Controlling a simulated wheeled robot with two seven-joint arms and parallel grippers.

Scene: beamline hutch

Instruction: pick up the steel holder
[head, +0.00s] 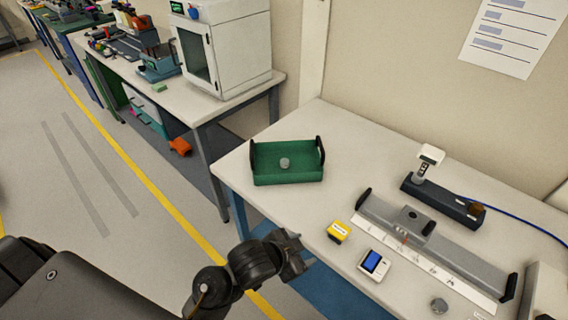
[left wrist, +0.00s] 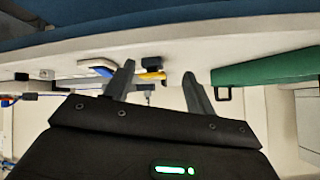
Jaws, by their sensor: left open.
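Two small grey metal cylinders look like steel holders. One holder (head: 285,163) stands inside the green tray (head: 289,181). The other holder (head: 439,305) stands on the bench near the front end of the scale strip. My left gripper (head: 296,256) is in front of the bench edge, left of the yellow block and apart from both cylinders. In the left wrist view the left gripper (left wrist: 158,80) has its fingers spread, with nothing held between them. The green tray (left wrist: 268,68) is at the right there. My right gripper is out of view.
A yellow block (head: 339,232) and a meter with a blue screen (head: 374,264) lie near the front edge. A grey rail (head: 440,245) and a dark stand with a white-headed device (head: 440,202) are behind them. The bench around the green tray is clear.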

